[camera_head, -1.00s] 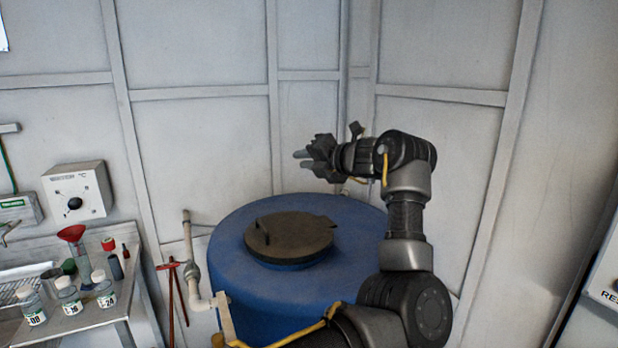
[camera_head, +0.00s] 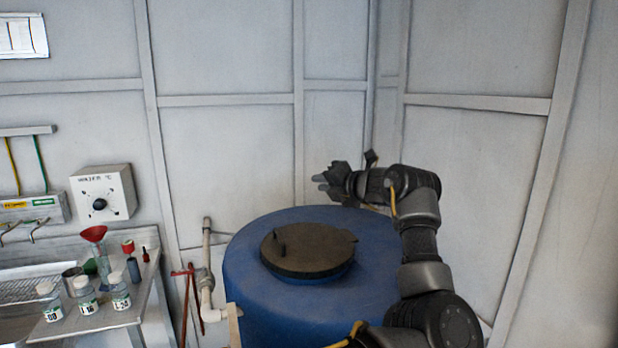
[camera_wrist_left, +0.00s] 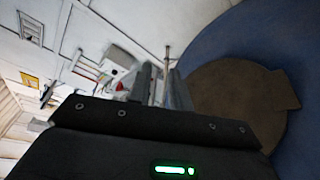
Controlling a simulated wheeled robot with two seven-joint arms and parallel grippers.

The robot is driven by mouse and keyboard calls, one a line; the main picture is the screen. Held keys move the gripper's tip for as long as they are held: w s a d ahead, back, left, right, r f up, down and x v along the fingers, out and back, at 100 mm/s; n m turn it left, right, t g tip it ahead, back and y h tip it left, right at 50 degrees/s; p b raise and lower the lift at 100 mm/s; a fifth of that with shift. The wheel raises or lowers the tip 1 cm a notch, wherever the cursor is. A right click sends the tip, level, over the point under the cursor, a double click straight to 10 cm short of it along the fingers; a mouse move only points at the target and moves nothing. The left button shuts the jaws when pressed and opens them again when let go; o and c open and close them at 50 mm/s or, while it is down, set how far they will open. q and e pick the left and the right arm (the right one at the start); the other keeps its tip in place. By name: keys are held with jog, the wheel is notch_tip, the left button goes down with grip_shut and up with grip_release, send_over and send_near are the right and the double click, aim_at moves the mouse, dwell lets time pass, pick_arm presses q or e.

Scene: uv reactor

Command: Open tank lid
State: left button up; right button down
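The blue tank (camera_head: 240,255) stands in the middle of the head view. Its round dark lid (camera_head: 310,252) lies flat on top, with a small upright handle near its left edge and a tab at its right. The lid also shows in the left wrist view (camera_wrist_left: 235,95), at the right. My left gripper (camera_head: 322,183) is above and behind the lid, apart from it, pointing left. Its fingers (camera_wrist_left: 158,88) look parted, with nothing between them. My right gripper is not in view.
A bench (camera_head: 125,312) with labelled bottles and a red funnel (camera_head: 93,234) stands at the left. A pale pipe (camera_head: 206,262) and red stand (camera_head: 187,300) are beside the tank. Panelled walls close in behind. A dial box (camera_head: 101,193) hangs on the wall.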

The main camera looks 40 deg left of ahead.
pick_arm(q)
jog(key=p+x, duration=0.2)
jog(key=x, duration=0.4)
grip_shut()
jog(key=shift+d, duration=0.1)
dwell(0.9)
dwell(0.3)
grip_release()
